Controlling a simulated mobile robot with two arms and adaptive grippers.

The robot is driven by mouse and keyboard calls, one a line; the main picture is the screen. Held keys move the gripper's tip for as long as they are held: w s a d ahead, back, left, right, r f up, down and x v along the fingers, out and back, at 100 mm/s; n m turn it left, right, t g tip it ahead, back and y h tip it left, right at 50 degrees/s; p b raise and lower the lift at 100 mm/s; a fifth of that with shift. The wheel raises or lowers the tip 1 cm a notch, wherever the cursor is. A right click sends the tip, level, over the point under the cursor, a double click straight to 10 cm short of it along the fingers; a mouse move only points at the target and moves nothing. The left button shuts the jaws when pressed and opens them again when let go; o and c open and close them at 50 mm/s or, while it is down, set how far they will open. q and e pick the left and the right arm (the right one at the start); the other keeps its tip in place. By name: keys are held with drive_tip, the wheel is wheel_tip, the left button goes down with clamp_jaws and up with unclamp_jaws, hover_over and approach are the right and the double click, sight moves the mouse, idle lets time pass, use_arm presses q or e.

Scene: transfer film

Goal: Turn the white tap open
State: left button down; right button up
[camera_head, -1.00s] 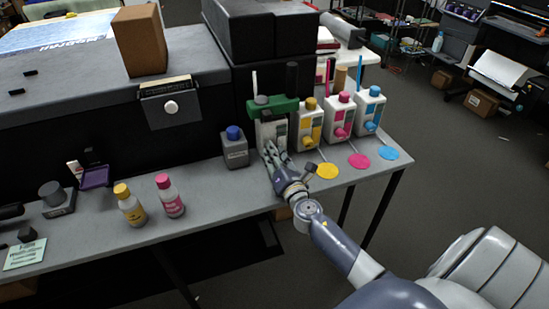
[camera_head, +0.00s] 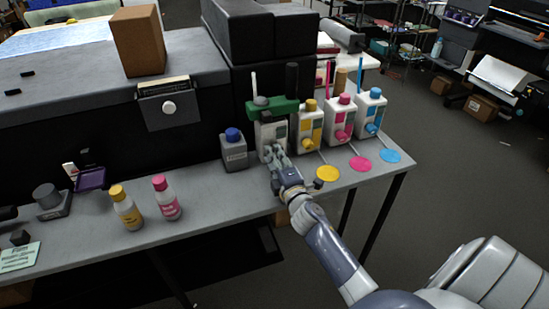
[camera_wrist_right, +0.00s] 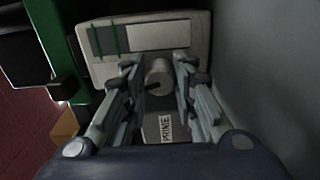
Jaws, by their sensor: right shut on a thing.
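The white tank (camera_head: 266,133) stands in a green bracket (camera_head: 272,108) at the left end of the row of ink tanks. In the right wrist view its pale front face (camera_wrist_right: 190,33) fills the upper middle. The white tap (camera_wrist_right: 159,77) sticks out from this face, between the fingers of my right gripper (camera_wrist_right: 160,88). My right gripper (camera_head: 272,153) is shut on the tap, low on the tank's front. In the head view the fingers hide the tap. A label reading "WHITE" (camera_wrist_right: 167,127) shows below the tap. My left gripper is not in view.
Tanks with yellow (camera_head: 309,127), magenta (camera_head: 341,118) and cyan (camera_head: 371,111) taps stand close on the right, with coloured discs before them. A blue-capped grey bottle (camera_head: 234,151) is close on the left. Yellow-capped (camera_head: 127,210) and pink-capped (camera_head: 167,200) bottles stand farther left.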

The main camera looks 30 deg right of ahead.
drive_tip(key=shift+m, duration=1.3)
drive_tip(key=o, duration=1.1)
drive_tip(key=shift+c, duration=0.2)
drive_tip(key=v, duration=1.2)
drive_tip(key=shift+a, duration=0.1)
